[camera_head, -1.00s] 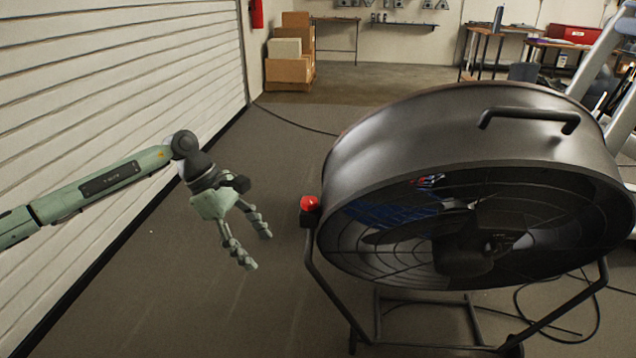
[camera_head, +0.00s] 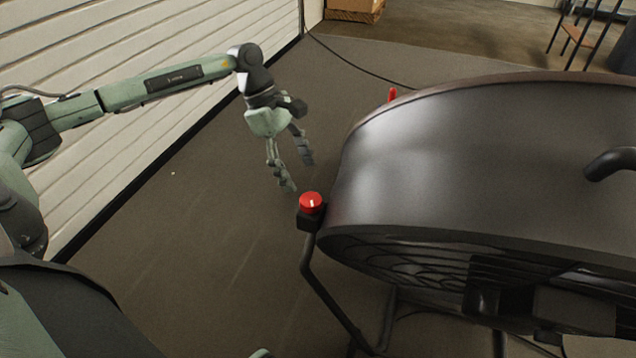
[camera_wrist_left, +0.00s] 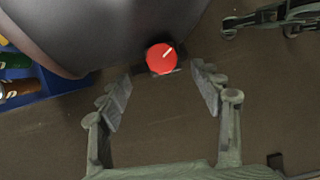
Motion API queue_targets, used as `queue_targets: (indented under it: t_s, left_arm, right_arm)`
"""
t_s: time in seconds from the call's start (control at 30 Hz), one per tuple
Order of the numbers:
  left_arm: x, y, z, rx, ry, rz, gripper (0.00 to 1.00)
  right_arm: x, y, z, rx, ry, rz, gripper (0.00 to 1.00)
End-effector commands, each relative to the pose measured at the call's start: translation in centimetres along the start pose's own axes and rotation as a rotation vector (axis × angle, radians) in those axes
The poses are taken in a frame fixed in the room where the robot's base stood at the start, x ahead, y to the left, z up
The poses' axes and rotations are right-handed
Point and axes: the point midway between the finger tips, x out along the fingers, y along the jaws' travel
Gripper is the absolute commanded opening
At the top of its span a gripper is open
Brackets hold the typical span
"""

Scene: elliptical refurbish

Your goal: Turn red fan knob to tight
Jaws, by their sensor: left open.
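The red fan knob (camera_head: 311,203) with a white mark sits on a black mount at the left side of the large dark drum fan (camera_head: 480,160). In the left wrist view the red knob (camera_wrist_left: 161,58) lies ahead of the fingertips, about midway between them, its white line pointing up and right. My left gripper (camera_head: 298,176) is open and empty, pointing down, just above and behind the knob in the head view. In the left wrist view my left gripper (camera_wrist_left: 160,83) has its two fingers apart, neither seen touching the knob.
A second small red part (camera_head: 392,94) stands at the fan's far edge. A black handle (camera_head: 612,163) rises from the drum at right. A white slatted door (camera_head: 110,40) lines the left; the floor (camera_head: 190,250) between is clear. Blue crate (camera_wrist_left: 22,75) shows in the wrist view.

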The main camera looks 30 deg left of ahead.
Motion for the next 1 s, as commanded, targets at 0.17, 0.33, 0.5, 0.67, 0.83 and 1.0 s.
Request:
queue_targets:
  t_s: [0.17,0.33,0.5,0.67,0.83,1.0]
  left_arm:
    - [2.9,-0.1,0.1,-0.001,-0.001,-0.005,0.65]
    - [5.4,-0.1,0.1,-0.001,-0.002,-0.004,0.65]
    - [6.8,-0.1,0.0,-0.001,-0.001,-0.002,0.65]
    - [7.0,-0.1,0.0,0.000,0.000,-0.001,0.65]
    - [7.0,-0.1,0.0,0.000,-0.001,-0.001,0.60]
    - [7.0,-0.1,0.0,0.000,-0.001,-0.001,0.39]
  right_arm:
    - [0.4,-0.1,0.2,0.001,-0.004,-0.004,0.39]
    - [0.8,-0.2,0.3,0.001,-0.004,-0.006,0.39]
    - [1.1,-0.3,0.4,0.001,-0.005,-0.008,0.39]
    - [1.1,-0.3,0.4,0.001,-0.005,-0.009,0.39]
    - [1.1,-0.3,0.5,0.001,-0.005,-0.009,0.39]
    - [1.1,-0.3,0.4,0.001,-0.005,-0.009,0.39]
